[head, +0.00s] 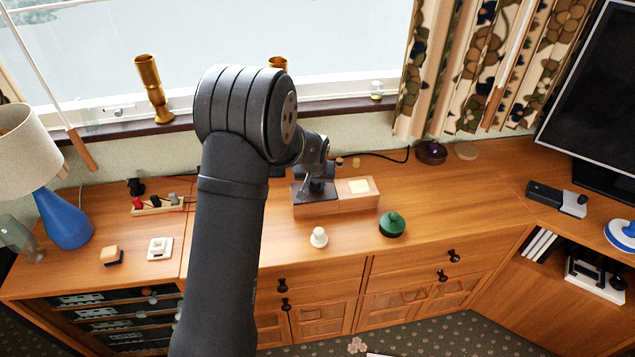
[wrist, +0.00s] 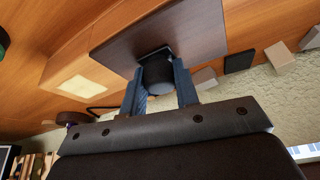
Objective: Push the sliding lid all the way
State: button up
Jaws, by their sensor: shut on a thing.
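A long wooden box (head: 338,204) stands on the cabinet top below the window. Its dark sliding lid (head: 314,196) lies over the left part, and a pale cream square (head: 358,186) shows on the right part. In the wrist view the lid (wrist: 205,30) is a flat dark panel with a black knob (wrist: 158,76) on it, and the cream square (wrist: 82,77) is clear of it. My gripper (wrist: 161,92) is shut on the knob, one finger on each side. In the head view my gripper (head: 316,180) is over the lid, partly hidden by my arm.
A white knob-like piece (head: 319,237) and a green lidded pot (head: 392,224) stand in front of the box. A dark round object (head: 431,152) is behind to the right, with a cable near it. The cabinet top right of the box is mostly free.

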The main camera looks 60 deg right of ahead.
jog(key=o, duration=1)
jog(key=shift+r, duration=0.1)
jog(key=v, duration=1.7)
jog(key=shift+w+r, duration=0.1)
jog(key=shift+r, duration=0.05)
jog(key=x, duration=1.7)
jog(key=shift+f, duration=0.25)
